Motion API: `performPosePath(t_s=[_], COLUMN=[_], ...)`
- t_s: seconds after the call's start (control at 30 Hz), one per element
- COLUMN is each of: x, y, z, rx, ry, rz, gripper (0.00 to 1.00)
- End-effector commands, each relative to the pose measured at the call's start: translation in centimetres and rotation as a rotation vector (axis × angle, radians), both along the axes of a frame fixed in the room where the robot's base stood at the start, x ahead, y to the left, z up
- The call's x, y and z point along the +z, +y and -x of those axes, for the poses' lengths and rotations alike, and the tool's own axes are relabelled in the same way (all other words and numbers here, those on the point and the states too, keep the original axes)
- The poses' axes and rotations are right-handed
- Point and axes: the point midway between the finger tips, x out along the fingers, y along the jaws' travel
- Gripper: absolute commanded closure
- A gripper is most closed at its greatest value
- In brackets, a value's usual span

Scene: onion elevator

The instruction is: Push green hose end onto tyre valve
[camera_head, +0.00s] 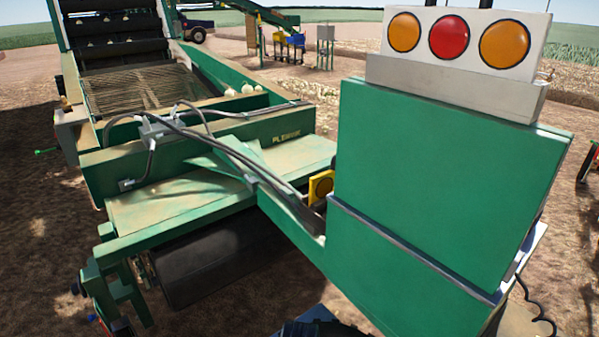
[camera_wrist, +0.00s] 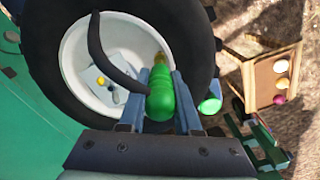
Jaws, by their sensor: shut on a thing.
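In the wrist view my gripper (camera_wrist: 160,102) is shut on the green hose end (camera_wrist: 159,88), which sits between its two grey-blue fingers. A thick black hose (camera_wrist: 100,52) curves down from the upper left to the green end. Behind it is a black tyre (camera_wrist: 200,38) with a white rim (camera_wrist: 78,55). A brass-coloured piece shows just above the green end (camera_wrist: 160,60), against the rim's right side. I cannot tell whether it is the tyre valve or part of the hose fitting, nor whether they touch. My gripper is not visible in the head view.
A second green rounded part (camera_wrist: 210,105) lies just right of the right finger. A wooden crate (camera_wrist: 272,78) with several onions stands on the soil at right. In the head view, a green machine panel (camera_head: 450,190) with lamps blocks the right side.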

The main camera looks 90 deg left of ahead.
Motion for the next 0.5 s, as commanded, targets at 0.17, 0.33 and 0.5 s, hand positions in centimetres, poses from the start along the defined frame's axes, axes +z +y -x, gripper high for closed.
performPosePath(t_s=[0.17,0.33,0.5], x=[-0.5,-0.9,-1.3], y=[0.0,0.0,0.0], z=[0.0,0.0,0.0], rx=[0.000,0.000,0.000], ry=[0.000,0.000,-0.001], rz=[0.000,-0.001,-0.001], gripper=[1.00,1.00,1.00])
